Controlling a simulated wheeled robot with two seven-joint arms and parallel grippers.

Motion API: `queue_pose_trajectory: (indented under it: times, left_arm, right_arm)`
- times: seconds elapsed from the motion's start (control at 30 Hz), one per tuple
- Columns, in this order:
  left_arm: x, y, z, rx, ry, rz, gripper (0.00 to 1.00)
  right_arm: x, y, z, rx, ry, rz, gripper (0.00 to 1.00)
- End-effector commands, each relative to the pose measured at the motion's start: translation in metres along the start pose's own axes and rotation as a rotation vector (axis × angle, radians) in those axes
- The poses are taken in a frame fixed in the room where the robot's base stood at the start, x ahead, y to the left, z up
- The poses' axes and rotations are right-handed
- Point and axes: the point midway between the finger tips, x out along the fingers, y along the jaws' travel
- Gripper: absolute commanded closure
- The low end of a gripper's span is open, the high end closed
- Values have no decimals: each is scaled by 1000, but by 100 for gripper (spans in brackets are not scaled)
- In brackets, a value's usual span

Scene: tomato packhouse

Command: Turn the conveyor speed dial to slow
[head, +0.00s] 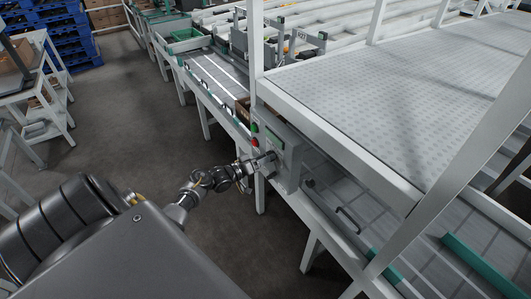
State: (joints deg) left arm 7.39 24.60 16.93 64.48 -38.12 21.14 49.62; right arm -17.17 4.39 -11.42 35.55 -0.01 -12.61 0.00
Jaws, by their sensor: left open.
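The conveyor control box (290,163) is a light grey box on the conveyor frame near the middle of the head view. My left gripper (266,163) is open at the front face of this box, just below the panel and buttons. The speed dial cannot be made out; the gripper covers that part of the face. Whether the fingers touch the dial cannot be told. My right gripper is out of view.
A white frame post (257,50) rises behind the box. A raised perforated deck (400,95) lies to the right, with a lower conveyor beneath it. A belt (215,75) runs away at the back. The grey floor (110,125) at left is clear; blue pallets (70,40) stand beyond.

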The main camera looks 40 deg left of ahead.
Motion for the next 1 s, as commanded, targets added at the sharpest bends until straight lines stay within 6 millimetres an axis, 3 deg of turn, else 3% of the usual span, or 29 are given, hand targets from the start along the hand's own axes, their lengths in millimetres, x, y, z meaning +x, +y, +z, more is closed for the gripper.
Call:
queue_pose_trajectory:
  times: [0.5,0.7,1.0]
  left_arm:
    - [-91,-1,2,-1,-3,-2,41]
    - [-102,-1,0,-1,0,-1,41]
    - [-103,0,0,-1,0,-1,41]
  right_arm:
    - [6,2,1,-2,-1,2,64]
    - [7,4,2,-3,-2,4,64]
    - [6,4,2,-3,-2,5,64]
